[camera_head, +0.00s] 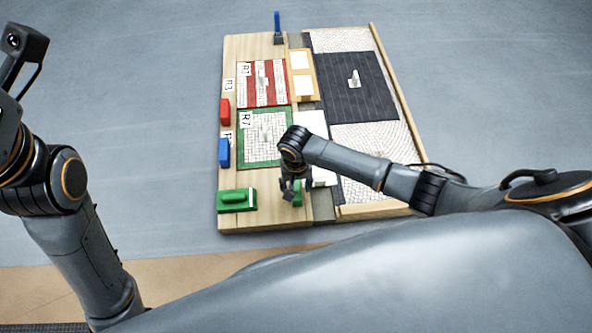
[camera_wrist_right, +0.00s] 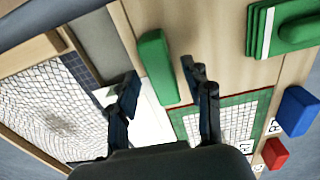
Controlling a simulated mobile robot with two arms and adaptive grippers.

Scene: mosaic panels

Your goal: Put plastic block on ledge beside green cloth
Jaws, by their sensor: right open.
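A small green block (camera_head: 298,194) lies on the wooden board near its front edge, partly hidden by my right gripper (camera_head: 290,190). In the right wrist view the green block (camera_wrist_right: 157,66) lies upright in the picture, between and beyond the two spread fingertips of my right gripper (camera_wrist_right: 159,72). The gripper is open, and no grip on the block shows. A layered green piece with a rounded top (camera_head: 237,200), possibly the folded green cloth, lies at the board's front left corner; it also shows in the right wrist view (camera_wrist_right: 285,30). My left gripper's fingers are out of view.
A blue block (camera_head: 224,152) and a red block (camera_head: 225,111) stand along the board's left strip. A green-bordered mosaic panel (camera_head: 247,155) and a red-striped panel (camera_head: 252,85) lie beside them. A dark panel (camera_head: 350,85) is at right. Bare wood lies between the green pieces.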

